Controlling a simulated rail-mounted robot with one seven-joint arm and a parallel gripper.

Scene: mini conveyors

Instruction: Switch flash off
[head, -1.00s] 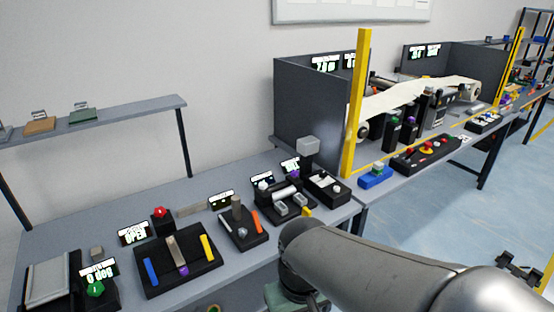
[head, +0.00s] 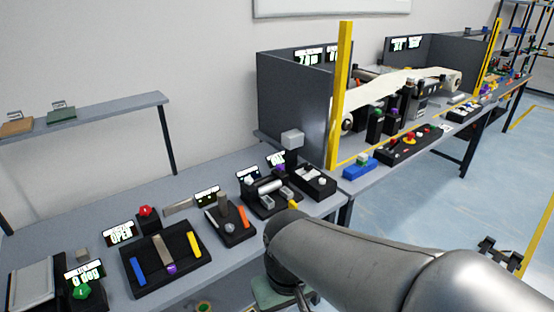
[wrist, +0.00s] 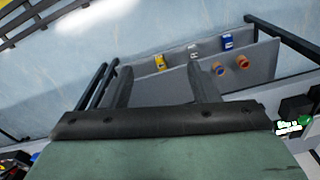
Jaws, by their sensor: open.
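No label that reads "flash" is legible, so I cannot tell which control is the flash switch. A black box with a white switch-like part (head: 313,182) stands at the bench's right end, beside a grey block on a post (head: 292,139). My gripper (wrist: 162,72) shows in the wrist view with its two dark fingers apart and nothing between them. It points towards a grey lower shelf and the blue floor, away from the bench-top controls. In the head view my arm crosses the lower right and the fingers are hidden.
The grey bench (head: 75,218) carries several black control boxes, a red button (head: 146,211) and a green knob (head: 82,292). A yellow post (head: 341,95) stands by the conveyor bench. The lower shelf (wrist: 258,66) holds small coloured items. Blue floor is open at right.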

